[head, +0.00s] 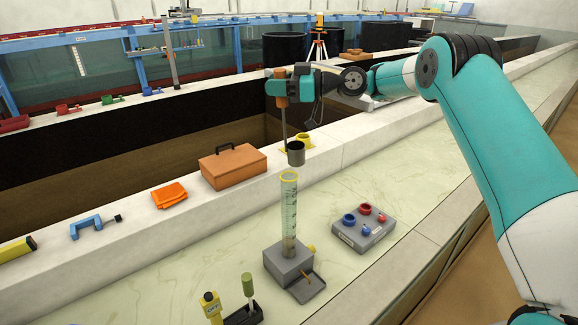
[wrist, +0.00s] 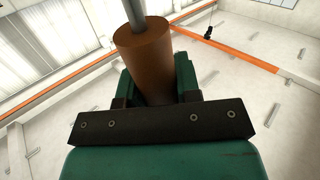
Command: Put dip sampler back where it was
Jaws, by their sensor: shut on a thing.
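The dip sampler has an orange-brown handle (head: 281,89), a thin grey rod (head: 284,125) and a dark grey cup (head: 296,154) at its lower end. My gripper (head: 284,88) is shut on the handle and holds the sampler upright, with the cup in the air just above the measuring cylinder. In the wrist view the brown handle (wrist: 146,62) sits between the green jaws, with the grey rod running out of it. The clear graduated cylinder (head: 289,205) with a yellow-green rim stands on a grey base block (head: 289,262) on the pale bench.
A brown toolbox (head: 232,166), an orange cloth (head: 168,194), a blue clamp (head: 93,226) and a yellow ring-like holder (head: 304,141) lie on the ledge. A grey tray with red and blue pieces (head: 363,228) and a yellow meter (head: 211,307) are on the bench. Bench space at right is clear.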

